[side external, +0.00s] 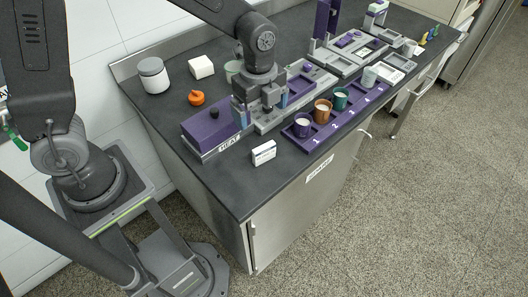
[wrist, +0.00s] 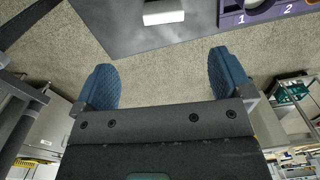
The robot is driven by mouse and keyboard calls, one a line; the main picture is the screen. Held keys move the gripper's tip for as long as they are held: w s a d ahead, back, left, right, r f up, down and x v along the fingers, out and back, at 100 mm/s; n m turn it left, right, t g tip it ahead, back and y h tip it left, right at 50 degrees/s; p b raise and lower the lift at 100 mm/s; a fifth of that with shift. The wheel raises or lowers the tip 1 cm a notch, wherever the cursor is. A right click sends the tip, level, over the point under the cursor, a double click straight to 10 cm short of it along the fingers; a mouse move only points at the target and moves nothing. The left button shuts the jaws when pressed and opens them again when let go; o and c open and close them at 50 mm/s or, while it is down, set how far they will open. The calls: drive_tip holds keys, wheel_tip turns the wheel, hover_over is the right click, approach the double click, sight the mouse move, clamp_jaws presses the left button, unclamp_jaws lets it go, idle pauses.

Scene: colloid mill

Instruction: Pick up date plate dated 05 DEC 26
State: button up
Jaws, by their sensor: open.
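My gripper (side external: 261,108) points down over the bench, beside the purple box marked HEAT. In the wrist view its two blue fingers (wrist: 166,77) are wide apart with nothing between them. A small white block with dark print (side external: 264,152) stands near the bench's front edge, apart from my gripper and in front of it in the side view. The block also shows at the top of the wrist view (wrist: 163,12), beyond the fingers. Its print is too small to read, and I see no legible 05 DEC 26, so I cannot tell which thing is the date plate.
The purple HEAT box (side external: 212,129) stands left of my gripper. A purple numbered rack (side external: 318,138) with several cups lies to the right. A grey fixture (side external: 300,90) is close behind. An orange knob-like object (side external: 196,98) and a lidded jar (side external: 153,75) stand at the back left.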

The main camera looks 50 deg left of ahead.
sight(264, 147)
drive_tip(key=shift+m, duration=0.3)
drive_tip(key=f, duration=0.9)
drive_tip(key=shift+w+d+f, duration=0.1)
drive_tip(key=shift+d+f, duration=0.1)
drive_tip(key=shift+w+f, duration=0.2)
drive_tip(key=shift+f, duration=2.5)
drive_tip(key=c, duration=1)
